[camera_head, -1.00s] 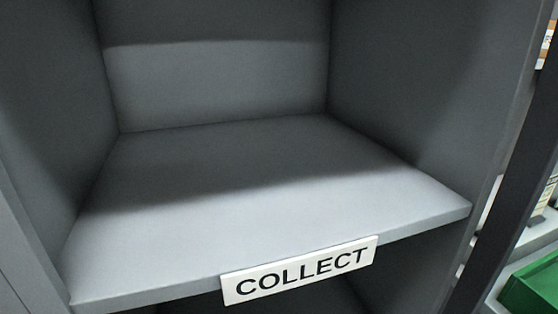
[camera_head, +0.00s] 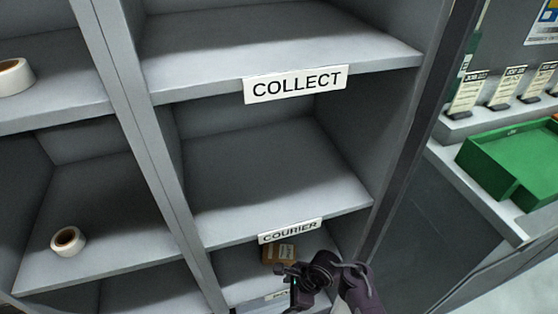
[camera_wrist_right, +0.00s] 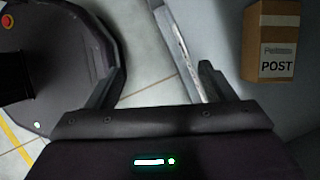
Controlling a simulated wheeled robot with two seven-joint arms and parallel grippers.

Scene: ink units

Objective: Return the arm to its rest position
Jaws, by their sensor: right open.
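My right gripper (camera_head: 290,272) shows at the bottom of the head view, in front of the lower shelf bays. In the right wrist view the right gripper (camera_wrist_right: 163,85) has its fingers spread, with nothing between them but floor and a pale edge. A small brown box (camera_head: 278,253) sits in the bay under the COURIER label, just behind the gripper. In the right wrist view the box (camera_wrist_right: 270,40) carries a POST label and stands to the right of the fingers, apart from them. My left gripper is in neither view.
The COLLECT shelf (camera_head: 400,60) and COURIER shelf (camera_head: 345,205) are empty where seen. Tape rolls (camera_head: 68,241) lie on the left shelves. A dark upright post (camera_head: 425,110) edges the unit. A green tray (camera_head: 500,150) and small cards (camera_head: 465,95) are on a counter at right.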

